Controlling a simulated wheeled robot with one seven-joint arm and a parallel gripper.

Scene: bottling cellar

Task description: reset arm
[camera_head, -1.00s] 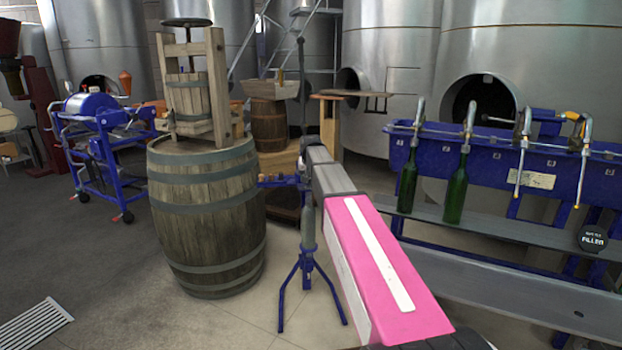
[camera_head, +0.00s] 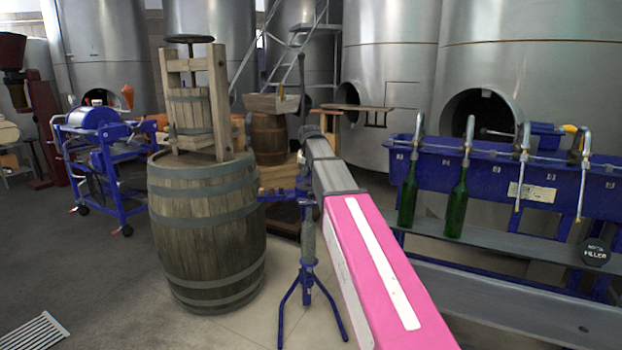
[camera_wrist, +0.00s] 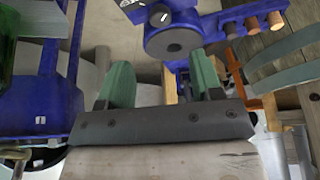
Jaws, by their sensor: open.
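My arm, with its pink link (camera_head: 380,270), reaches forward from the lower right in the head view. Its far end is beside the blue floor-standing corker (camera_head: 306,270), overlapping its top in the picture. My gripper (camera_wrist: 162,80) shows in the wrist view as two green fingers held wide apart, with nothing between them. The blue corker head (camera_wrist: 180,32) with a row of corks (camera_wrist: 253,24) is beyond the fingertips; I cannot tell the exact gap. The gripper itself cannot be made out in the head view.
A large barrel (camera_head: 208,235) carrying a wooden press (camera_head: 193,100) stands left of the corker. At right, a blue bottle filler (camera_head: 500,170) holds two green bottles (camera_head: 456,205). A blue cart (camera_head: 105,165) stands at left. Floor is clear at lower left, except a grate (camera_head: 35,335).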

